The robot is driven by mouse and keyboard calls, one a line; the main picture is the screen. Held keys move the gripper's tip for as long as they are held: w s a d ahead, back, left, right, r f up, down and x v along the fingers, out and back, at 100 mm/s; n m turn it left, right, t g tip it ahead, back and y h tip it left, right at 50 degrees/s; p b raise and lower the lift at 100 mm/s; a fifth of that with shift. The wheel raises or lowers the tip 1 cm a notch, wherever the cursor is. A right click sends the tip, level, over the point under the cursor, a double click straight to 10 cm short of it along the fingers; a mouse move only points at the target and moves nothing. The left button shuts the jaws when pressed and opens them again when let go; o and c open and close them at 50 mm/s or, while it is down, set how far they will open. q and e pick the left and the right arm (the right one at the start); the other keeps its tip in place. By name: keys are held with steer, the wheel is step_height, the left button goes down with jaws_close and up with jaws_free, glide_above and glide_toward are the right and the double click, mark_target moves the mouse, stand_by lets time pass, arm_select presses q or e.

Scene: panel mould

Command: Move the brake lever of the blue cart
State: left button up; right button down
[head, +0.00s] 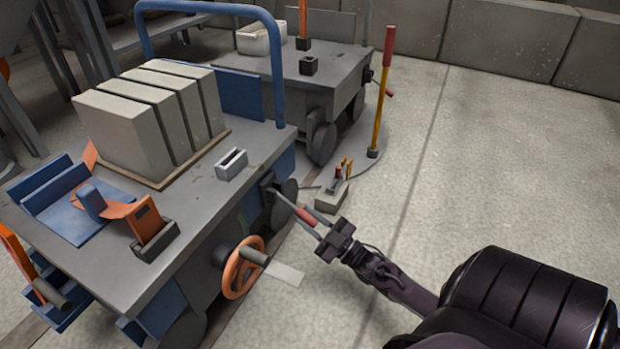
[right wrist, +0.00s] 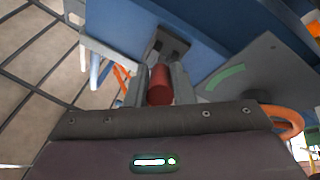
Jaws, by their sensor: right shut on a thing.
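The blue cart (head: 205,222) stands at the left with a grey deck and blue end parts. Its brake lever (head: 305,215) has a red grip and sticks out from the cart's right side, sloping down to the right. My right gripper (head: 314,224) is shut around the red grip. In the right wrist view, the red grip (right wrist: 160,88) sits between the two fingers of my right gripper (right wrist: 162,84), under the blue cart body (right wrist: 205,38). A grey plate with a green arc (right wrist: 226,78) is beside it. My left gripper is not in view.
An orange handwheel (head: 240,268) juts from the cart's side, near the lever. A small box with little levers (head: 331,195) stands on the floor behind the gripper. A red and yellow post (head: 381,95) and a second cart (head: 318,70) are further back. Floor at the right is clear.

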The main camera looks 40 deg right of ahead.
steer(key=c, duration=1.3)
jaws_free()
steer(key=shift+w, duration=0.1)
steer(key=shift+o, duration=0.2)
steer(key=p+v, duration=0.3)
steer(key=v, duration=0.4)
steer(key=shift+s+f, duration=0.15)
steer(key=shift+s, duration=0.25)
